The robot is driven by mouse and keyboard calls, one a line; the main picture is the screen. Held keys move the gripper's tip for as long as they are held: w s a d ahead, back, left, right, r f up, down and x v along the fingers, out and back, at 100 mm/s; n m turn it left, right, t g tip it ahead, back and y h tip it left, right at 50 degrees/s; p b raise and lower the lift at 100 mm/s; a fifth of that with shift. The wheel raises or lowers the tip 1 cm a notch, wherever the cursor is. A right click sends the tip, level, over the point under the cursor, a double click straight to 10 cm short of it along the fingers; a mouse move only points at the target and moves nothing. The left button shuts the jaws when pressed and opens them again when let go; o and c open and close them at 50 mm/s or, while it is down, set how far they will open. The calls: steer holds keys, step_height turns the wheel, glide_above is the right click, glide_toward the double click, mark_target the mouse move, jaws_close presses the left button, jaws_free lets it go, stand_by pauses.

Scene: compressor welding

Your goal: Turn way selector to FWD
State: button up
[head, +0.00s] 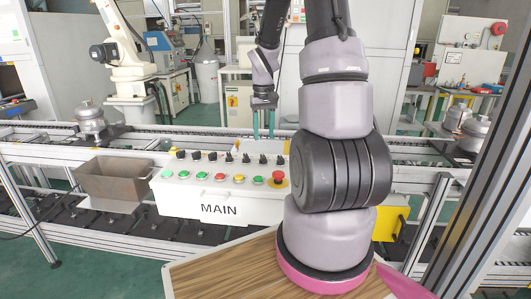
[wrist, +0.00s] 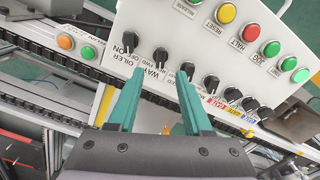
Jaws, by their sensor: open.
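The way selector is a black rotary knob on the white MAIN panel (head: 185,200). In the wrist view the way selector (wrist: 161,55) has the word WAY and FWD lettering beside it. It is the second knob from the left there, and second from the right in the head view (head: 262,159). Its exact pointer direction is hard to tell. My gripper (head: 264,137) is open, with teal fingers pointing down above the panel. In the wrist view my gripper (wrist: 161,73) has its fingertips to either side of the way selector, apparently without touching it.
The oiler knob (wrist: 130,41) stands close beside the left fingertip, and another black knob (wrist: 187,68) is close to the right one. A row of coloured buttons, with a red emergency button (head: 278,177), runs along the panel's front. A metal bin (head: 112,180) stands left of the panel.

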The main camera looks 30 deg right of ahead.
mark_target(264, 156)
step_height(264, 156, down, 8)
steer(key=shift+f, duration=0.1)
stand_by(0.4)
jaws_close()
